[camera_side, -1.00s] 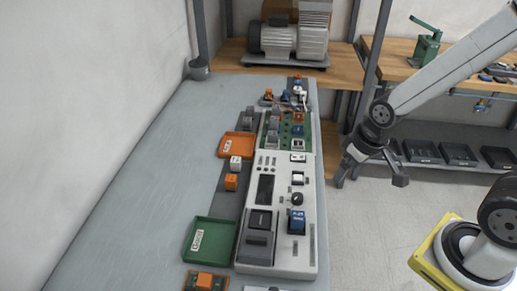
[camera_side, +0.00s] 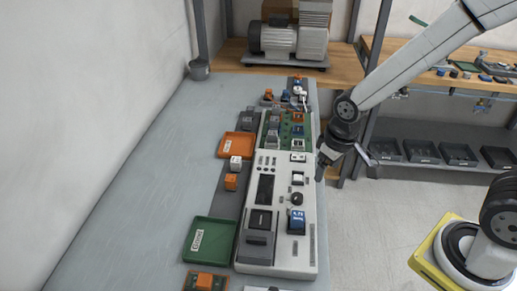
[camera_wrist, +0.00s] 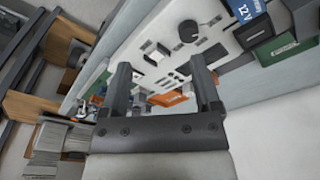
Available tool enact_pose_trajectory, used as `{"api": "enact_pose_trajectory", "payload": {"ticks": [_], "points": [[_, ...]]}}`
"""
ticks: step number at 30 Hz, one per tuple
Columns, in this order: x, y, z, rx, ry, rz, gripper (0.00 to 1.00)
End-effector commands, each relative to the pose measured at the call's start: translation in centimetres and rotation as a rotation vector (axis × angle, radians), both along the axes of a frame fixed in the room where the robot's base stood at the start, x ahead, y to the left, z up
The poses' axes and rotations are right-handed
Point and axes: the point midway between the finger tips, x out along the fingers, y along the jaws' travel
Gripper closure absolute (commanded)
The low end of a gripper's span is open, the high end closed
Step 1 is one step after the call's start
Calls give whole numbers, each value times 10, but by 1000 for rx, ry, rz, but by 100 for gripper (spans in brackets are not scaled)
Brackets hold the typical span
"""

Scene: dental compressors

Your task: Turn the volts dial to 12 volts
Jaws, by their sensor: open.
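The volts dial is a black round knob (camera_side: 297,199) on the white panel (camera_side: 307,255), just above a blue block. In the wrist view the knob (camera_wrist: 188,31) shows at the upper middle, beyond my fingertips. My gripper (camera_side: 322,170) is at the panel's right edge, above and to the right of the knob and apart from it. In the wrist view my gripper (camera_wrist: 162,80) has its two fingers spread with nothing between them. The dial's markings are too small to read.
The blue block (camera_wrist: 243,10) reads 12 V in the wrist view. A green tray (camera_side: 208,241) and an orange tray (camera_side: 237,145) lie left of the panel. The table (camera_side: 125,200) is clear at left. A motor unit (camera_side: 288,40) stands at the back.

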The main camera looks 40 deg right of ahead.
Motion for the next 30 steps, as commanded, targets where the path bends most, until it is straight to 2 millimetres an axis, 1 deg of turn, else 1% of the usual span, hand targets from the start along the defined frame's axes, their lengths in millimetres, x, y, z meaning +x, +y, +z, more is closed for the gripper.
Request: {"api": "enact_pose_trajectory", "payload": {"ticks": [1, 6, 11, 15, 23, 30], "points": [[8, 9, -4, -7, 23, 20, 19], [27, 32, -14, -33, 82, 71, 19], [36, 46, -20, -53, 115, 99, 19], [39, 49, -22, -58, 123, 105, 19], [39, 48, -25, -58, 124, 104, 19], [39, 47, -41, -57, 126, 104, 19]]}}
